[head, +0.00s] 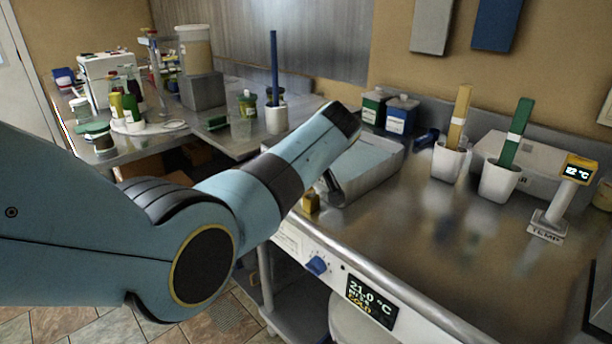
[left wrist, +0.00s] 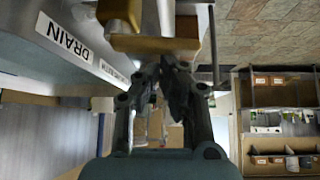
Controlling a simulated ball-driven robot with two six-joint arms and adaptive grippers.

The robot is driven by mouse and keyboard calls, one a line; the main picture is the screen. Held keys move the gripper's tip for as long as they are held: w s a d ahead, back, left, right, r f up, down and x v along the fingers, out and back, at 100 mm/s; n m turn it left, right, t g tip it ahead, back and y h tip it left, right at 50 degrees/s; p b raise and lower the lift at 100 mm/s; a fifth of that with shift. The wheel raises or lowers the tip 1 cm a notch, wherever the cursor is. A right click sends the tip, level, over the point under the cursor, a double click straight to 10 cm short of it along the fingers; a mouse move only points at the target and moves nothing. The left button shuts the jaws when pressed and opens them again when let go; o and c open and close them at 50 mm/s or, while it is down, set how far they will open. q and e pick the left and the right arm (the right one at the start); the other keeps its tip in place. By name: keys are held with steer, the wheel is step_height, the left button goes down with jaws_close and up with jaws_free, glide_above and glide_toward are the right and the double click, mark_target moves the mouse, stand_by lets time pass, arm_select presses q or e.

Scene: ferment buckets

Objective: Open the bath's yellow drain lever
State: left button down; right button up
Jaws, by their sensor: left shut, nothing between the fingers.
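The yellow drain lever (head: 311,202) sits at the front left corner of the steel water bath (head: 372,180), at the counter's front edge. In the left wrist view the lever (left wrist: 155,45) is a yellow bar close in front of my left gripper (left wrist: 165,68). The fingers are shut with nothing between them. Their tips are at or just short of the bar; I cannot tell if they touch. A white DRAIN label (left wrist: 66,38) is on the steel to the left. In the head view my left arm hides most of the gripper. My right gripper is not in view.
A blue knob (head: 317,265) and a temperature display (head: 371,301) are on the counter front. White cups with yellow (head: 448,160) and green (head: 499,180) paddles stand right of the bath. A thermometer stand (head: 552,210) is farther right. The middle of the counter is clear.

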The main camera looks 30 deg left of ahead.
arm_select(q)
steer(key=shift+s+d+f+n, duration=0.1)
steer(key=shift+n, duration=0.2)
steer(key=shift+s+d+b, duration=0.15)
steer(key=shift+s+b, duration=0.05)
steer(key=shift+b, duration=0.15)
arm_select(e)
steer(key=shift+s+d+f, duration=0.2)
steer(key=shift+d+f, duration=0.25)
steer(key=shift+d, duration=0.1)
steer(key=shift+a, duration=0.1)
